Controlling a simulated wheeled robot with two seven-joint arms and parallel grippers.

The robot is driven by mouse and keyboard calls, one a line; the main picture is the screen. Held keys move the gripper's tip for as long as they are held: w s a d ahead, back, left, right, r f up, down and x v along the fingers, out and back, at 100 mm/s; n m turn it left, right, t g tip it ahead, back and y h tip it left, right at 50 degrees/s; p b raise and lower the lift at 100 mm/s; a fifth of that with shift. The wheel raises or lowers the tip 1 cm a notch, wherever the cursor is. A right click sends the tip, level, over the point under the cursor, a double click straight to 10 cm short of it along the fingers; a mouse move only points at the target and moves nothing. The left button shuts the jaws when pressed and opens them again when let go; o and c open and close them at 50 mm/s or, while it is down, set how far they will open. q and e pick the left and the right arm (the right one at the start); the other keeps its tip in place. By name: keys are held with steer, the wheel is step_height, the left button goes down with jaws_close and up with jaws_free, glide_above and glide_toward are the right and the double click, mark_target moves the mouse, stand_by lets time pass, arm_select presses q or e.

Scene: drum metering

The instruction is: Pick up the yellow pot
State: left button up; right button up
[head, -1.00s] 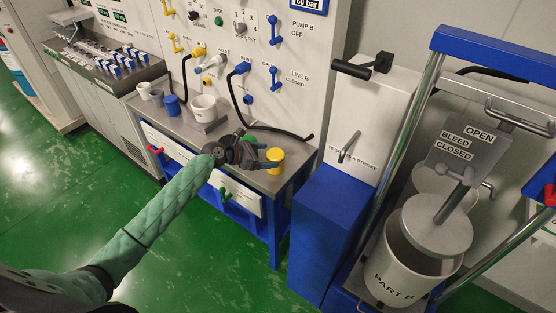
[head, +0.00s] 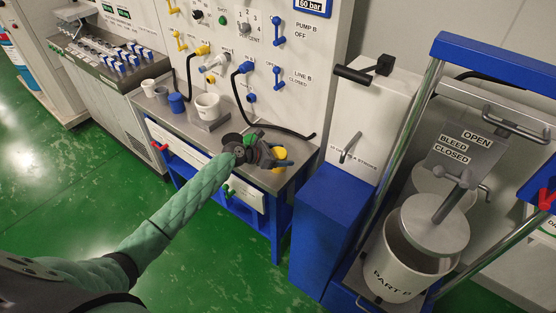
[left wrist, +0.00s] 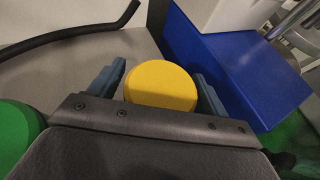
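The yellow pot (head: 280,155) stands near the right end of the grey bench and is partly hidden by my left gripper (head: 275,158) in the head view. In the left wrist view the pot's round yellow top (left wrist: 160,85) lies between the two blue-grey fingers of my left gripper (left wrist: 160,88). The fingers are apart, one on each side of the pot, with a small gap visible beside it. My right gripper is not in view.
A green pot (left wrist: 18,135) is close beside the gripper. A black hose (head: 285,133) lies along the bench back. A white pot (head: 207,106) stands on a scale, with a blue pot (head: 177,103) to its left. A blue cabinet (head: 325,235) stands right of the bench.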

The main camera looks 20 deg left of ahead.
arm_select(q)
steer(key=c, duration=0.9)
steer(key=shift+r, duration=0.15)
